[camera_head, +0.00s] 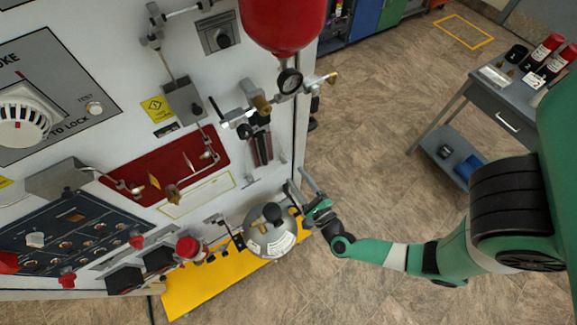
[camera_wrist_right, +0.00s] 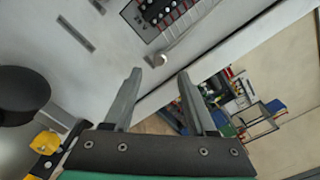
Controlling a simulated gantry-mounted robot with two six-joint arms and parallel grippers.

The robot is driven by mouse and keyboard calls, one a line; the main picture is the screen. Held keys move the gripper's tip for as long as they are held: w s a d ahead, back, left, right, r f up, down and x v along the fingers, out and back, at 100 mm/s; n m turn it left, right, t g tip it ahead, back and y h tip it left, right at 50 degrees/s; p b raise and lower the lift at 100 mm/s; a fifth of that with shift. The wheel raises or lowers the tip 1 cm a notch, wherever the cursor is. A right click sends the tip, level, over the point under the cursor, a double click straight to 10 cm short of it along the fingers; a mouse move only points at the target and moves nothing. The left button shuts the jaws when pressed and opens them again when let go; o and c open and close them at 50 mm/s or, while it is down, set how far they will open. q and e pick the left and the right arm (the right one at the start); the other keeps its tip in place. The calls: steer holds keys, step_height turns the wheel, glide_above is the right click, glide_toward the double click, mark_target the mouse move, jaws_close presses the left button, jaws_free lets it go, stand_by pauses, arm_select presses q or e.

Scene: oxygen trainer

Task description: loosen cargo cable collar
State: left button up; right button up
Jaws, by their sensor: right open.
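I cannot tell which part is the cargo cable collar. A dark blue connector panel (camera_head: 75,235) with several round sockets and red-capped parts is at the lower left of the head view. A larger red-topped fitting (camera_head: 188,247) stands to its right on the lower ledge. My right gripper (camera_head: 298,180) is open and empty beside the trainer's right edge, right of and above a grey bottle (camera_head: 269,240). In the right wrist view its two fingers (camera_wrist_right: 159,74) are spread, with a small round pale knob (camera_wrist_right: 161,60) showing just beyond them. My left gripper is out of view.
A red cylinder (camera_head: 283,22) and a gauge (camera_head: 289,81) stick out at the top of the white trainer wall. A yellow base plate (camera_head: 200,289) runs below. A grey cart (camera_head: 510,110) with red cans stands at the right; open floor lies between.

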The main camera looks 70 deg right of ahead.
mark_target(286, 163)
steer(key=x, duration=0.5)
steer(key=shift+w+d+b, duration=0.15)
steer(key=shift+w+b, duration=0.1)
steer(key=shift+b, duration=0.05)
jaws_close()
